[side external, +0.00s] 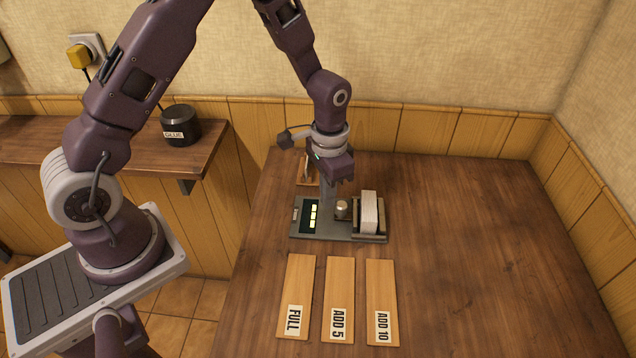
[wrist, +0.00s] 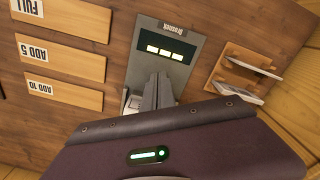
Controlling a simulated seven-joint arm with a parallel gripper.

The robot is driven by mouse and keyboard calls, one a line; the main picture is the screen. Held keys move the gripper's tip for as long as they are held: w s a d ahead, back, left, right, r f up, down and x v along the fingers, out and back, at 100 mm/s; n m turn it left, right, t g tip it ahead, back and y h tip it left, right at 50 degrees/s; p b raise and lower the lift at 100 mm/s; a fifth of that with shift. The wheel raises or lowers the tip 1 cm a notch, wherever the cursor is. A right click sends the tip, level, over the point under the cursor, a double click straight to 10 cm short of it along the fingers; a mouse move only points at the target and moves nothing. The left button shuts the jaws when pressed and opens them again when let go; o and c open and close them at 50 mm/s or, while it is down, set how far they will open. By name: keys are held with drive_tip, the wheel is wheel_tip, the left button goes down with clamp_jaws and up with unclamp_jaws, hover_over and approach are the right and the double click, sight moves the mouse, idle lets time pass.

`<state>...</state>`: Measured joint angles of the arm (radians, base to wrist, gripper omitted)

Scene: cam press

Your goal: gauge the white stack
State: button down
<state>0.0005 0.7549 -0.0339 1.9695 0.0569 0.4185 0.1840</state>
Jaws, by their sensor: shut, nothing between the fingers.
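The white stack (side external: 369,212) stands upright in the holder at the right end of the grey press (side external: 300,228). A round metal knob (side external: 341,207) sits just left of the stack. The press display (side external: 312,216) shows three lit yellow bars; the display also shows in the wrist view (wrist: 165,50). My gripper (side external: 342,181) is shut and empty, above the back of the press and apart from the stack. In the wrist view its fingers (wrist: 157,86) are together and hide much of the press, including most of the stack's end.
Three wooden boards lie in front of the press: FULL (side external: 297,290), ADD 5 (side external: 339,285) and ADD 10 (side external: 381,285). A wooden rack (wrist: 240,52) with pale flat pieces (wrist: 238,90) stands behind the press. The table's right side is clear.

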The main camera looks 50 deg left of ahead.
drive_tip(key=shift+f, duration=1.5)
drive_tip(key=shift+w+d, duration=0.65)
drive_tip(key=shift+s+a, duration=0.5)
drive_tip(key=shift+a, duration=0.05)
wheel_tip(320, 180, up, 8)
idle(0.7)
drive_tip(key=shift+s, duration=0.1)
